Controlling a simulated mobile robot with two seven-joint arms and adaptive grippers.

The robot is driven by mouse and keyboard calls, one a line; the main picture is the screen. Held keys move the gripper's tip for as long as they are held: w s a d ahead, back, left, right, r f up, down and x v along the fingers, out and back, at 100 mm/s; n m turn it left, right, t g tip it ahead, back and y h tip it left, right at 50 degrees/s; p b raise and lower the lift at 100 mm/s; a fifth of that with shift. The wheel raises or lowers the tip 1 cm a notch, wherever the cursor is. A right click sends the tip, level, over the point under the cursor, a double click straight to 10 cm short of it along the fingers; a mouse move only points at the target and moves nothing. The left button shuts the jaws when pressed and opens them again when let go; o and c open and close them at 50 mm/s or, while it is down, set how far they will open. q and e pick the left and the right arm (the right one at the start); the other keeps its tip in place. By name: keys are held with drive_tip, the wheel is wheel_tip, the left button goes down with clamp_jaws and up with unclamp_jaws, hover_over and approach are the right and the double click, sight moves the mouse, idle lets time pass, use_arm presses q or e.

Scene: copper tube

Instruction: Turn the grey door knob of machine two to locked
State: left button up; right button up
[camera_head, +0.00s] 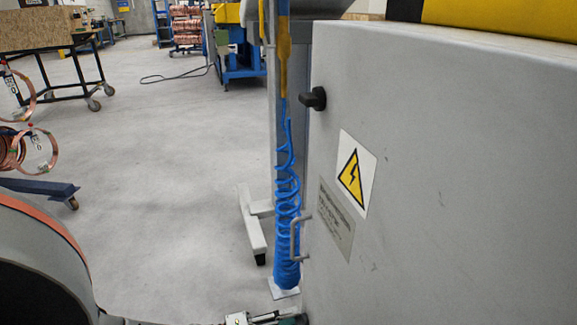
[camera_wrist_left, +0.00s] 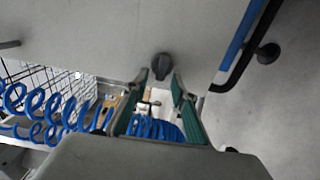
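The machine's grey cabinet door (camera_head: 450,190) fills the right of the head view. A dark grey, nearly black knob (camera_head: 313,98) sticks out near its upper left edge. My left gripper (camera_head: 290,319) shows only partly at the bottom edge of the head view, well below that knob. In the left wrist view my left gripper (camera_wrist_left: 159,82) has its two green-padded fingers spread apart with nothing held. A dark knob (camera_wrist_left: 161,66) on a grey surface shows just beyond and between the fingertips; contact cannot be told. My right gripper is not in view.
A blue coiled hose (camera_head: 287,215) hangs beside the door's left edge, and also shows in the wrist view (camera_wrist_left: 45,115). A metal handle (camera_head: 296,239) projects low on the door. Another dark round part (camera_wrist_left: 268,53) shows right in the wrist view. Open floor (camera_head: 160,180) lies left.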

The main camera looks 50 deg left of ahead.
use_arm(q)
drive_tip(key=shift+s, duration=0.1)
drive_tip(key=v, duration=1.1)
drive_tip(key=shift+s+a, duration=0.15)
drive_tip(key=shift+s, duration=0.25)
